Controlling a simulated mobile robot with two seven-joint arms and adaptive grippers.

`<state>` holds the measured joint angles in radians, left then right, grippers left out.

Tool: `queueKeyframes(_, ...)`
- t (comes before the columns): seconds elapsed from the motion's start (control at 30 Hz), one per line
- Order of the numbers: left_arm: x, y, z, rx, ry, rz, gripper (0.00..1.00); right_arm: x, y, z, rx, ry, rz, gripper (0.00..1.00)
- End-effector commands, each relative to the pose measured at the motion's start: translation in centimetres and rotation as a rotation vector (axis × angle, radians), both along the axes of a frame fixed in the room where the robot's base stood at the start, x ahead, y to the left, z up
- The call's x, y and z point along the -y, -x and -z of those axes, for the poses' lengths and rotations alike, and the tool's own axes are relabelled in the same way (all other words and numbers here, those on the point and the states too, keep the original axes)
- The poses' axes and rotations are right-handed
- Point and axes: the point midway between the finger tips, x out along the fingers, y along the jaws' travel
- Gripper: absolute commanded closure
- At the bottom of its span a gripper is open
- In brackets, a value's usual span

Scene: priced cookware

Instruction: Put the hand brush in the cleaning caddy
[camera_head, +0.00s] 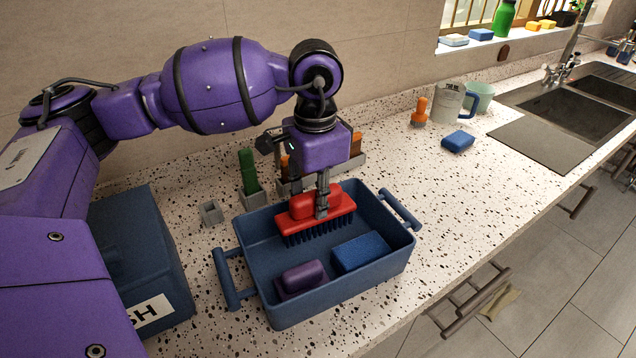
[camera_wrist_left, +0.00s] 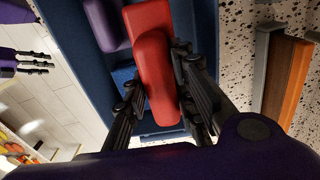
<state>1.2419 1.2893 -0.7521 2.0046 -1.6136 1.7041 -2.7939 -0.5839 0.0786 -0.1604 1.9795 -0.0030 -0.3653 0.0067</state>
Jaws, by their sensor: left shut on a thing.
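The red hand brush (camera_head: 300,206) with dark blue bristles is gripped by my left gripper (camera_head: 322,212), its handle up and bristles down. It is over the back part of the blue cleaning caddy (camera_head: 345,288). I cannot tell whether the bristles touch the caddy floor. In the left wrist view the red brush (camera_wrist_left: 154,70) lies between the dark fingers of my left gripper (camera_wrist_left: 160,85). A purple hand with dark fingers, my right gripper (camera_wrist_left: 28,60), shows at that view's left edge, too small to judge.
The caddy holds a purple-topped block (camera_head: 302,277) and a blue sponge (camera_head: 360,252). A dark blue bin (camera_head: 135,255) stands left of it. A green brush (camera_head: 248,170) in a grey holder and a small grey holder (camera_head: 210,213) stand behind.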

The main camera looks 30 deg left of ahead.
Motion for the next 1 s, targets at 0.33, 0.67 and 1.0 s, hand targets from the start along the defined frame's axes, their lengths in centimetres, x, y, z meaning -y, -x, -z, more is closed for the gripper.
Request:
queueKeyframes(0.33, 0.0, 0.0, 5.0, -0.004, 0.000, -0.001, 1.00, 0.0, 0.2, 1.2, -0.006, 0.001, 0.002, 0.60)
queueKeyframes(0.67, 0.0, 0.0, 6.5, -0.001, 0.000, 0.000, 1.00, -0.1, 0.1, 2.1, -0.011, 0.005, -0.009, 0.60)
queueKeyframes(1.0, 0.0, 0.0, 6.3, 0.001, 0.000, 0.000, 0.66, 0.0, 0.2, 2.1, -0.014, 0.007, -0.009, 0.60)
